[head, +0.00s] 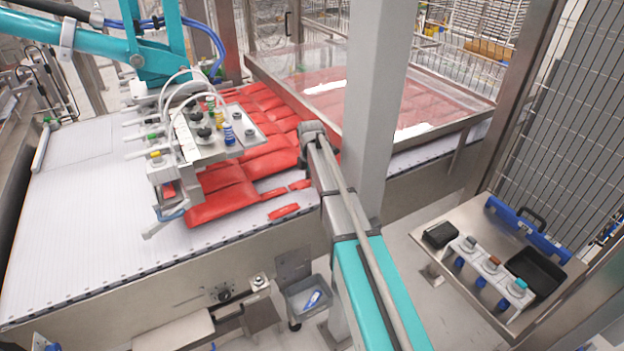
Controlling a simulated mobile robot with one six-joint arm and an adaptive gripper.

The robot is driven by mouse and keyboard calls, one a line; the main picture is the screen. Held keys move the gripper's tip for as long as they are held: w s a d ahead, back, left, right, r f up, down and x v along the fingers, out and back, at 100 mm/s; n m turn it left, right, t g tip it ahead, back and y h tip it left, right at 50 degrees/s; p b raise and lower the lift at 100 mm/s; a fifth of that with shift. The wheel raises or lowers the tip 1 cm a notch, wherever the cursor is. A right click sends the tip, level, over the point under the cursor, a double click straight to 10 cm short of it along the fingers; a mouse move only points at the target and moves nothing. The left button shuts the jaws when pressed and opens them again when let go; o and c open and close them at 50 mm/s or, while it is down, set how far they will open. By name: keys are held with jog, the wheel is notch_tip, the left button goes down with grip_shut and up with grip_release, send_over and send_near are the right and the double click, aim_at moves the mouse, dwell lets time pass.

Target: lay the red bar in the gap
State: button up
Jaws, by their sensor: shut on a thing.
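My gripper (166,212) hangs above the white belt, at the lower left end of a metal plate with coloured fittings and white hoses. It is shut. A small piece of a red bar (169,190) shows between its grey parts; the rest of the bar is hidden by them. Several large red bars (222,204) lie close together on the belt to the right of the gripper. Smaller red pieces (284,211) lie near the belt's front edge, with narrow strips of bare belt between them. I cannot tell which space is the gap.
The white belt (75,225) is clear on the left. A grey post (370,110) and a teal and grey beam (365,270) stand right of the bars. A clear cover (365,75) sits behind. A side table (470,215) with a black tray (533,270) is at right.

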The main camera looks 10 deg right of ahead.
aim_at(311, 194)
jog(key=shift+f+b, duration=1.5)
jog(key=shift+f, duration=0.35)
jog(key=shift+f+b, duration=0.5)
jog(key=shift+b, duration=0.05)
jog(key=o, duration=1.2)
jog(key=shift+c, duration=0.2)
